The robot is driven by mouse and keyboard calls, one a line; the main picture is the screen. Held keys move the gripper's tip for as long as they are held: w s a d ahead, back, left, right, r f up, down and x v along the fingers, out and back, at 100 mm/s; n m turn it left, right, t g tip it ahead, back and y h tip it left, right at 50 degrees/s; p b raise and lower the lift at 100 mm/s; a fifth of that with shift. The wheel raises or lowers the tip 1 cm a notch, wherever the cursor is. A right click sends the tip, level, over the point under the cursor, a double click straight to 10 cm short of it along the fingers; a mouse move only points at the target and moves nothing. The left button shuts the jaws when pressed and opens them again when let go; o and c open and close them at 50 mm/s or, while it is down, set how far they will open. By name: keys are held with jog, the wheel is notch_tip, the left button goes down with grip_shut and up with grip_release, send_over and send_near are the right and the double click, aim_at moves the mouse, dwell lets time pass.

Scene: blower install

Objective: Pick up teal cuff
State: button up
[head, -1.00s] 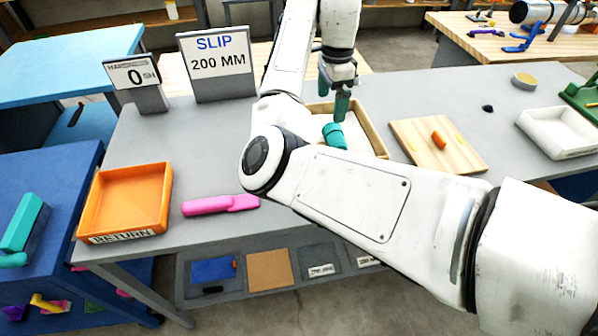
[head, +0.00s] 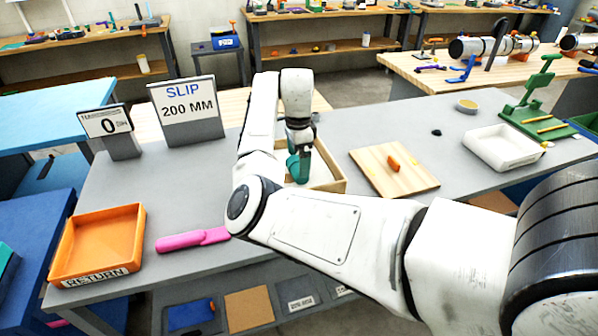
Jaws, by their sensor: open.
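The teal cuff (head: 292,166) is in the shallow wooden tray (head: 336,186) on the grey table, behind my arm's elbow. My gripper (head: 301,176) points down into the tray at the cuff. Its fingers are also teal, so finger and cuff run together in the head view. The jaws are open, and at least one finger is right beside the cuff. Whether the fingers touch it cannot be told. My arm hides the tray's left and front parts.
An orange RETURN tray (head: 97,243) and a pink tool (head: 192,240) lie left of my arm. A wooden board (head: 393,171) with an orange piece lies right of the tray. A white bin (head: 503,147) is farther right. Two signs (head: 187,110) stand at the back left.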

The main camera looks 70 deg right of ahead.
jog(key=shift+f, duration=1.8)
jog(key=c, duration=0.7)
